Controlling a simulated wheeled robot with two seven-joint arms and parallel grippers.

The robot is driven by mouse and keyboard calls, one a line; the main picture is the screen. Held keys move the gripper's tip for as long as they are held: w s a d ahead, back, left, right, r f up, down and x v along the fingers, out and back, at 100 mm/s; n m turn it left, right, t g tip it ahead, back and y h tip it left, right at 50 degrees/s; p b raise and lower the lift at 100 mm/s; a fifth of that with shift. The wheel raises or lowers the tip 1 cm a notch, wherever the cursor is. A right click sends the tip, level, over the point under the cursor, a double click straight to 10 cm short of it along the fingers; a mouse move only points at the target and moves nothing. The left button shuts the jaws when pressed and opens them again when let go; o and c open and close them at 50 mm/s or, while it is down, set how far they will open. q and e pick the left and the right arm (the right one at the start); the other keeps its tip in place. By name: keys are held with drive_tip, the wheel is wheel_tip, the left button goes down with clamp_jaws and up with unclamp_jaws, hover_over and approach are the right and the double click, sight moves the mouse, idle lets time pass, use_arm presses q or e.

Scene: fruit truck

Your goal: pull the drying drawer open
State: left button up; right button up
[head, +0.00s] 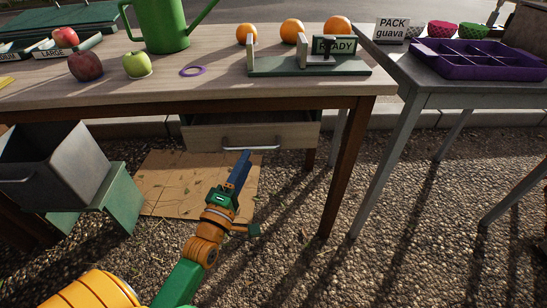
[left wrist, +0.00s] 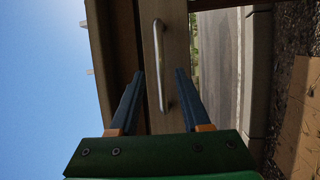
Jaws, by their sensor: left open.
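The drying drawer (head: 215,135) is a pale wooden drawer under the table, with a metal bar handle (head: 251,148) on its front. Its front looks roughly level with the table's edge, but I cannot tell exactly how far it stands out. My left gripper (head: 246,155) is just in front of the handle, with blue fingers and a green body. In the left wrist view, the handle (left wrist: 160,65) stands between the lines of the two open fingers (left wrist: 159,72), and nothing is gripped. I cannot tell whether the fingers touch it. My right gripper is not in view.
The wooden table (head: 205,82) holds apples, oranges, a green watering can (head: 165,25) and a green stand with a READY sign (head: 334,45). A grey bin (head: 75,165) is at left. A table leg (head: 342,175) stands right of the drawer. Cardboard (head: 165,180) lies on the gravel.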

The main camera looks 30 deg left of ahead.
sight(252, 148)
use_arm(q)
drive_tip(key=x, duration=0.5)
drive_tip(key=shift+w+a+b, duration=0.25)
drive_tip(key=shift+w+b, duration=0.05)
drive_tip(key=shift+b, duration=0.05)
clamp_jaws()
idle(1.0)
